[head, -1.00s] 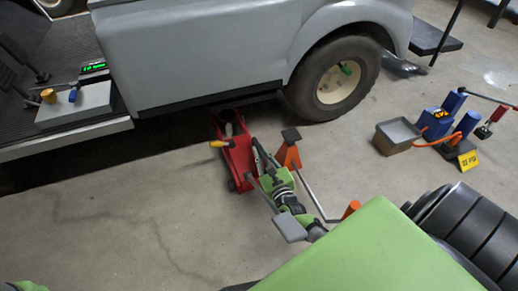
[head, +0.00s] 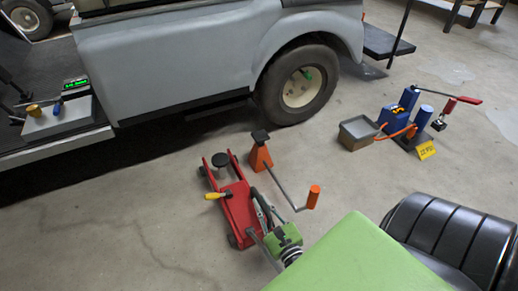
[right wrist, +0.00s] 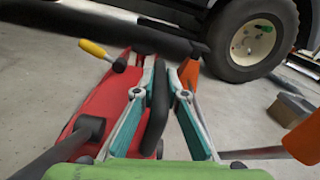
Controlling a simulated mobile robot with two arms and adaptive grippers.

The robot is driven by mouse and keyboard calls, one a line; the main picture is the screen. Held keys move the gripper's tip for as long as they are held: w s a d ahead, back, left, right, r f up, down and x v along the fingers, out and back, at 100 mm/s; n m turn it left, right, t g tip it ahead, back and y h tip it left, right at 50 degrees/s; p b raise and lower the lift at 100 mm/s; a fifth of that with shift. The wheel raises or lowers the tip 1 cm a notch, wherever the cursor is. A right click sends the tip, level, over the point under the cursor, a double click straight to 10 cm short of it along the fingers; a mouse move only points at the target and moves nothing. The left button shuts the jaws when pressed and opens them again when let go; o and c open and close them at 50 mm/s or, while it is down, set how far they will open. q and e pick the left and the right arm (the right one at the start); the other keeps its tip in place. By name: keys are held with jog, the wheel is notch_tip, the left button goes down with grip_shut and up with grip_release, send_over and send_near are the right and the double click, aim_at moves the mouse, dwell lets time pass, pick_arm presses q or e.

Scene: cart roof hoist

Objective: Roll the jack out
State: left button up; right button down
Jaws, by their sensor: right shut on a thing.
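The red jack (head: 240,212) stands on the floor, clear of the cart's (head: 185,60) side, with a round dark saddle (head: 220,160) at its far end. A yellow-handled lever (head: 215,195) sticks out from its side. My right gripper (head: 262,212) is over the jack's right side. In the right wrist view, my right gripper (right wrist: 160,85) is shut on an upright black bar (right wrist: 157,110) beside the red jack body (right wrist: 105,105); I take it as part of the jack. My left gripper is not in view.
An orange stand (head: 260,157) with a crank ending in an orange handle (head: 314,197) is close to the jack's right. A grey tray (head: 358,134) and blue pump (head: 400,118) are farther right. The floor on the left is open.

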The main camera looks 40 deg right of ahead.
jog(key=shift+s+a+f, duration=0.15)
jog(key=shift+s+a, duration=0.05)
jog(key=shift+s, duration=0.1)
jog(key=c, duration=2)
grip_release()
jog(key=shift+c, duration=0.2)
jog(key=shift+d, duration=0.1)
notch_tip(320, 180, up, 10)
jog(key=shift+r, duration=0.15)
